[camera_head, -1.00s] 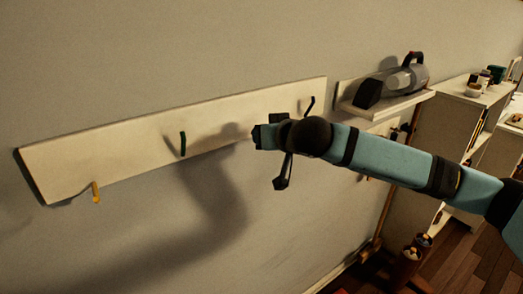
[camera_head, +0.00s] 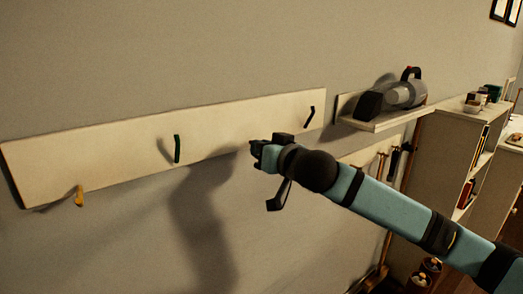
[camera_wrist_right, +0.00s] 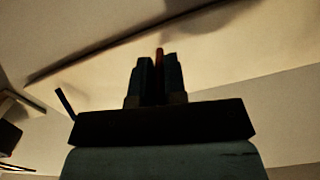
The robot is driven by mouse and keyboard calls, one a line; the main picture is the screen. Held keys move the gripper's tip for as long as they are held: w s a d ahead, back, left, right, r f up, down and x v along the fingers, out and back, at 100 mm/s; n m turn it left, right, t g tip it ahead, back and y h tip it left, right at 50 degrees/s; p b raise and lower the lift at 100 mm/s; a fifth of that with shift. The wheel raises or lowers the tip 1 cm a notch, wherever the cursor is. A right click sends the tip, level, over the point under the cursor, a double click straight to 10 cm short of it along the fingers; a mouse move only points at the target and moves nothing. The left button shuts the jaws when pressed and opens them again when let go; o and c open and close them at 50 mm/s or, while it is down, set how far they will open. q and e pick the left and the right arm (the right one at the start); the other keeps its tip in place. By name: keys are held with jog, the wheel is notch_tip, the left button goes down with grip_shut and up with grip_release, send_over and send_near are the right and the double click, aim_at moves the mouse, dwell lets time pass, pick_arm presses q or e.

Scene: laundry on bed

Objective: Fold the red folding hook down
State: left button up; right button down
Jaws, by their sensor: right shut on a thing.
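The red folding hook (camera_wrist_right: 159,56) shows in the right wrist view as a thin red strip between my finger pads. My right gripper (camera_wrist_right: 158,82) is shut on it. In the head view my right gripper (camera_head: 256,153) is at the lower edge of the pale wall board (camera_head: 120,156), and it hides the red hook there. How far the hook is folded cannot be seen. My left gripper is not in view.
A shelf (camera_head: 385,120) with a handheld vacuum (camera_head: 395,95) is to the right. The wall below the board is clear on the left.

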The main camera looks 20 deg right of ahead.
jog(key=c, duration=1.3)
grip_release()
jog(key=shift+d, duration=0.1)
jog(key=shift+o, duration=0.5)
jog(key=shift+s+d, duration=0.1)
jog(key=shift+s, duration=0.25)
jog(key=v, duration=1.3)
jog(key=shift+d, duration=0.1)
